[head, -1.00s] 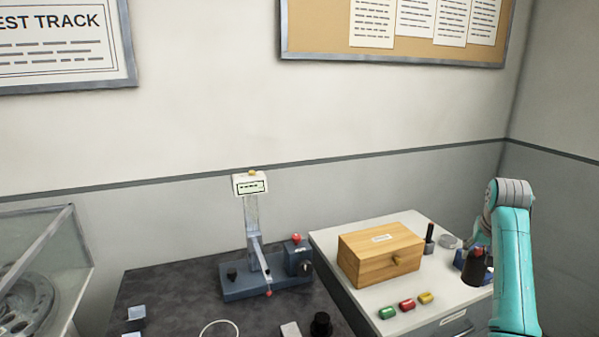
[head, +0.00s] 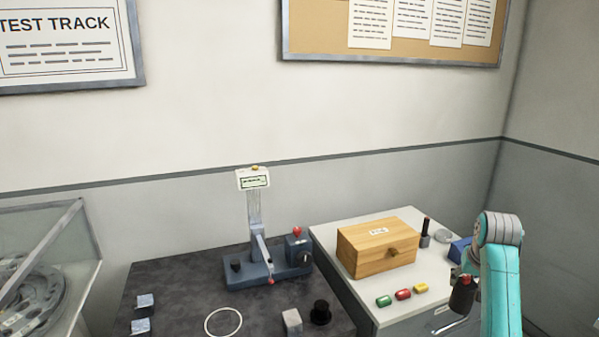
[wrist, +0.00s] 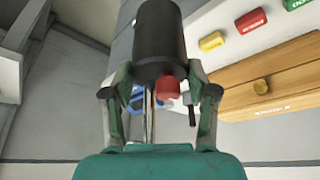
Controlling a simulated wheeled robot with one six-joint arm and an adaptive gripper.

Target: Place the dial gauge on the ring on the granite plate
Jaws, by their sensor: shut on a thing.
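My gripper (wrist: 158,82) is shut on a black cylinder with a red knob, which I take to be the dial gauge (wrist: 160,32); no dial face shows. In the head view the gauge (head: 461,298) hangs in front of the white cabinet's right side, a thin rod below it, and my gripper is partly hidden by my arm. The ring mark (head: 223,322) is a thin pale circle on the dark granite plate (head: 180,292), at the bottom of the head view, far left of my gripper. The ring looks empty.
A blue measuring stand (head: 268,274) with a display stands behind the ring. A grey block (head: 292,322) and black knob-like piece (head: 320,312) are right of it, pale blocks (head: 145,301) left. The cabinet (head: 330,238) bears a wooden box (head: 380,247) and coloured pieces (head: 403,294).

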